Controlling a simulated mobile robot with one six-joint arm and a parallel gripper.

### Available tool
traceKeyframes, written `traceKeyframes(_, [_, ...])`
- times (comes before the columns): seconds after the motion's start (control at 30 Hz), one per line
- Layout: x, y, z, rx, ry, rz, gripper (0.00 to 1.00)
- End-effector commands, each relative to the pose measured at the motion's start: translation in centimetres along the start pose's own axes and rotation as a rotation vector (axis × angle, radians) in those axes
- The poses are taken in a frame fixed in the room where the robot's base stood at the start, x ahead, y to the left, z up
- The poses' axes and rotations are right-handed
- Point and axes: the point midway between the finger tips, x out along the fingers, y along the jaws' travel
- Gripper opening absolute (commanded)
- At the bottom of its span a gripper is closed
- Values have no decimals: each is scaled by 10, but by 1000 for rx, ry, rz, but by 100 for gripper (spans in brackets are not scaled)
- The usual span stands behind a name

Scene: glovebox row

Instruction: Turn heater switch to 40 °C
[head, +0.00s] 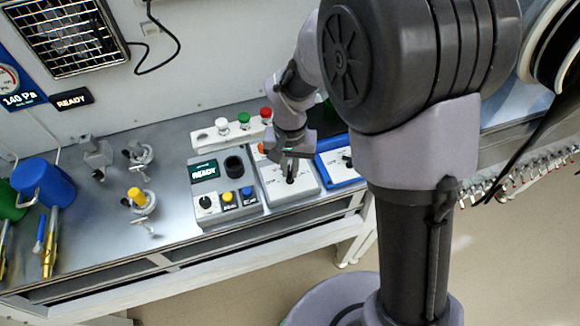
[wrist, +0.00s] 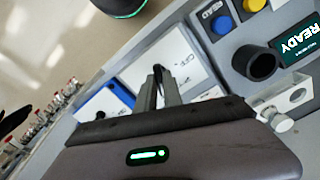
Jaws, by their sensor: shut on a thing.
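A white switch box (head: 305,189) stands on the bench between a grey READY panel and a blue-framed box. Its black knob (head: 290,179) shows just below my gripper (head: 289,170). In the wrist view, the fingers of my gripper (wrist: 159,80) point down at the same white box (wrist: 187,45) and are shut on the black knob (wrist: 157,71). The fingers hide part of the knob and the box face.
The grey panel (head: 213,219) has a READY screen, a black knob, yellow and blue buttons and a black cup-like socket (head: 234,166). A blue-framed box (head: 337,179) stands close on the right. A white rack (head: 206,136) with green, red and white knobs is behind.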

Motion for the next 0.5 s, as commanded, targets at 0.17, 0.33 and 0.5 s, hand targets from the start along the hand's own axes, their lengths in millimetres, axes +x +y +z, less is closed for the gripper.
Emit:
traceKeyframes(0.17, [0, 0, 0, -1, 2, -1, 17])
traceKeyframes(0.33, [0, 0, 0, -1, 1, 0, 33])
traceKeyframes(0.5, [0, 0, 0, -1, 1, 0, 33])
